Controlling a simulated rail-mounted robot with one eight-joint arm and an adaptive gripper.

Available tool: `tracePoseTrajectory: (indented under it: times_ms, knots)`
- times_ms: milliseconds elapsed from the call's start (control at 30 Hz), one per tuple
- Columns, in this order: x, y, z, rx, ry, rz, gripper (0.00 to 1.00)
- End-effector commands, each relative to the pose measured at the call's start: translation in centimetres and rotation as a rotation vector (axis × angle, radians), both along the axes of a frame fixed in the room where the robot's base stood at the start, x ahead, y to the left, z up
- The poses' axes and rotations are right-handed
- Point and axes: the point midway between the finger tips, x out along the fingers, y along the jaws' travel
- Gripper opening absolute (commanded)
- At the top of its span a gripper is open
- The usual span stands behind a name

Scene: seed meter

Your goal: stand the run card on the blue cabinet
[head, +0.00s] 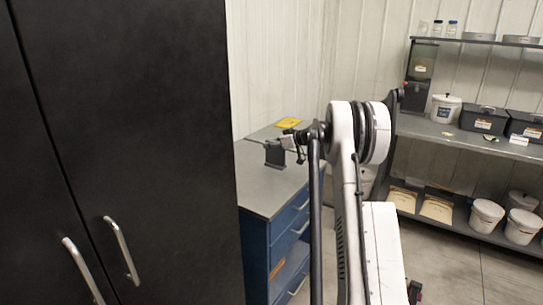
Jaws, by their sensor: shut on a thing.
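The blue cabinet (282,236) stands left of centre in the head view, with a grey top and drawers with pale handles. My gripper (297,147) is over the far part of its top, small and partly hidden by my own arm. A small white card-like piece (289,142), which looks like the run card, is at the fingers, and my gripper is shut on it. A dark grey block or holder (274,155) stands on the cabinet top just left of the gripper. I cannot tell whether the card touches it.
A yellow flat item (289,123) lies at the back of the surface by the wall. A tall black cabinet (130,130) fills the left side. Shelves (470,140) with tubs and bins are at the right. The near part of the blue cabinet's top is clear.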

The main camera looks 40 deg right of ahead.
Motion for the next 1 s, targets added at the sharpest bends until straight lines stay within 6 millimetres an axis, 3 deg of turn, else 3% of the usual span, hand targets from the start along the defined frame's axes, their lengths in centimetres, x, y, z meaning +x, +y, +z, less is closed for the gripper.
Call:
tracePoseTrajectory:
  times_ms: [267,533,900,933,1000]
  knots:
    - [-0.4,-1.0,-1.3,0.001,0.0,0.002,0.0]
    - [-0.4,-0.9,-4.6,0.0,0.0,0.001,0.0]
    - [-0.4,-0.9,-5.0,0.0,0.0,0.001,0.0]
    - [-0.4,-0.9,-5.0,0.0,0.0,0.001,0.17]
    - [-0.4,-0.9,-4.9,0.0,0.0,0.001,0.26]
